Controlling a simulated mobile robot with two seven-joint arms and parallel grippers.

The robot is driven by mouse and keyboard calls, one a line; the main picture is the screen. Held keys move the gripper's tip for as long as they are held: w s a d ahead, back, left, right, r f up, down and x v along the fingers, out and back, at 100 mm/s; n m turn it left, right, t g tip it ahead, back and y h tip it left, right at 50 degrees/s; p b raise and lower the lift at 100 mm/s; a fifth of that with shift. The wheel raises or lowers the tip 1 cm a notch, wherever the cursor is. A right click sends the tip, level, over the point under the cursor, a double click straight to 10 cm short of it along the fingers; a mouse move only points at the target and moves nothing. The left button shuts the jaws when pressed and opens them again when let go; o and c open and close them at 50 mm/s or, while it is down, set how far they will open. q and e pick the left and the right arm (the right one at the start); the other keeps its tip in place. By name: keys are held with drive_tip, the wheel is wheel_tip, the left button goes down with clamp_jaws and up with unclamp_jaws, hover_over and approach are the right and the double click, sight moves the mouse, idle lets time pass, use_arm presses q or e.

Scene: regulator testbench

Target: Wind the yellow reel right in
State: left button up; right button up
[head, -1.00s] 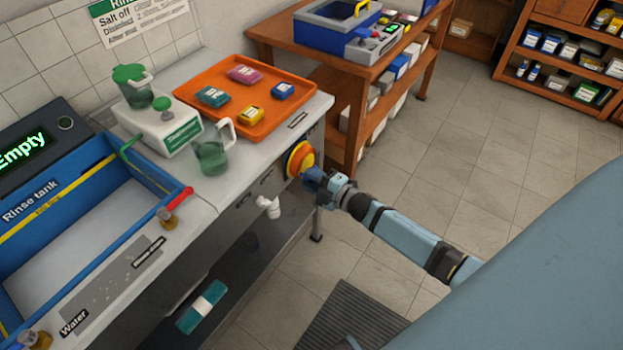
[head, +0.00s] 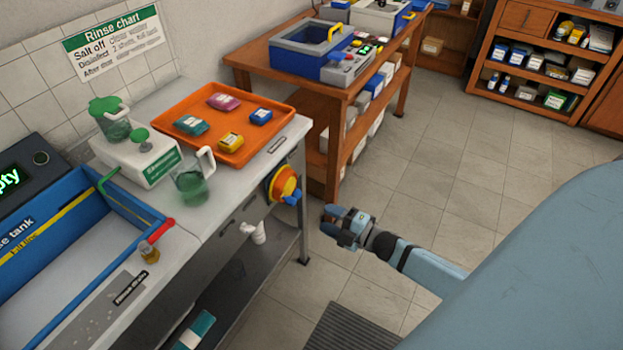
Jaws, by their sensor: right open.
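The yellow reel (head: 284,183) is mounted on the front side of the grey bench, near its right end. It has an orange-yellow round body and a blue part (head: 293,198) sticking out at its lower right. My right gripper (head: 330,219) is open and empty, to the right of the reel and apart from it, above the floor. Its fingers point left toward the bench. My left gripper is not in view.
The bench (head: 225,212) carries an orange tray (head: 186,105) with several small packs, a jug (head: 192,184) and a white dispenser. A blue rinse tank (head: 136,212) is at left. A wooden table (head: 240,62) stands behind. The floor at right is clear.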

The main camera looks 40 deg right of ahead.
drive_tip(key=v, duration=0.2)
drive_tip(key=shift+s+d, duration=0.15)
drive_tip(key=shift+s, duration=0.15)
idle(0.4)
